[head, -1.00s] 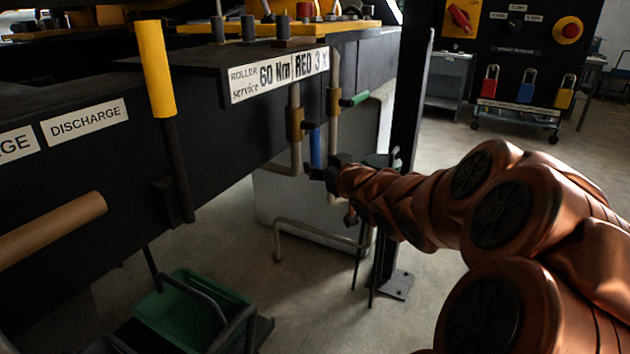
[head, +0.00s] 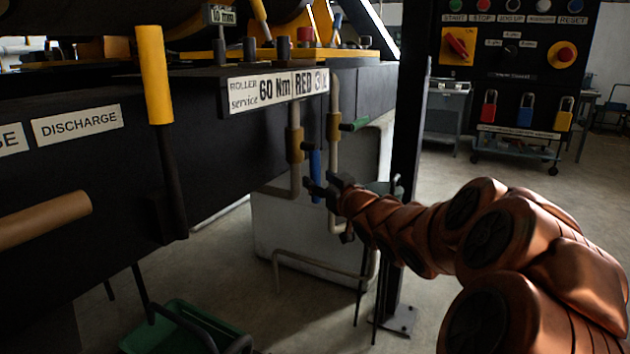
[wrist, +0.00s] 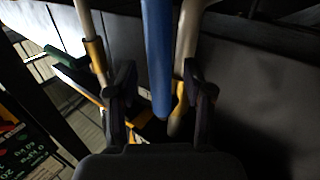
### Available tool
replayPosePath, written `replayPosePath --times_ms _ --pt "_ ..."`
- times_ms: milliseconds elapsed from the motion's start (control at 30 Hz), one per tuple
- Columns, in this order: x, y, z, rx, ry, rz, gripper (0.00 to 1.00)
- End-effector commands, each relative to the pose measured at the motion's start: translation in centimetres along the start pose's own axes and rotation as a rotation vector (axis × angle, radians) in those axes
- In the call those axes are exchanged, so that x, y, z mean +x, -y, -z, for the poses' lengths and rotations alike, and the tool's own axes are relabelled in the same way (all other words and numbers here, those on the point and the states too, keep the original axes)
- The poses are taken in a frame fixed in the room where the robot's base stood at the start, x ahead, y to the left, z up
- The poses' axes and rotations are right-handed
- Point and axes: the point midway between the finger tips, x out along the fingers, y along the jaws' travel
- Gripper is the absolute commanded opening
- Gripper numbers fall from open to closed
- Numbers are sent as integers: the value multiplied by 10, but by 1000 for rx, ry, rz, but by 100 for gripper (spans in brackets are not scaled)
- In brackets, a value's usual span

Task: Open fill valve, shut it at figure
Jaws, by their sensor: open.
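A blue lever handle (head: 315,165) hangs down on the left of two pipes below the service sign. In the wrist view the blue handle (wrist: 157,50) stands between my open fingers, with gaps on both sides. My gripper (head: 319,187) is open around the handle's lower part; both fingers show in the wrist view (wrist: 160,92). A green lever handle (head: 355,125) sticks out to the right from the second pipe and also shows at the wrist view's left (wrist: 65,57). I cannot read which valve is the fill valve. No readable fill figure shows.
A pale tank (head: 300,230) stands behind the pipes. A black post (head: 408,130) rises right of my gripper. A yellow-gripped lever (head: 153,75) and a brown handle (head: 45,220) are at left. A green tray (head: 185,328) is below. Open floor lies at right.

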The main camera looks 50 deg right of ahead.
Motion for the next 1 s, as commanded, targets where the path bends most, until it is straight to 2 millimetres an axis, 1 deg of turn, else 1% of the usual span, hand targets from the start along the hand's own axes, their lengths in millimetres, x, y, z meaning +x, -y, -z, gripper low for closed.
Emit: replayPosePath --times_ms 100,300,433,700,1000 --pt "12 0 -1 -1 -1 0 52" --pt "25 0 0 -2 0 0 52" --pt "28 0 0 -1 0 1 52" --pt "28 0 0 -1 0 0 52" --pt "28 0 0 -1 0 0 20"
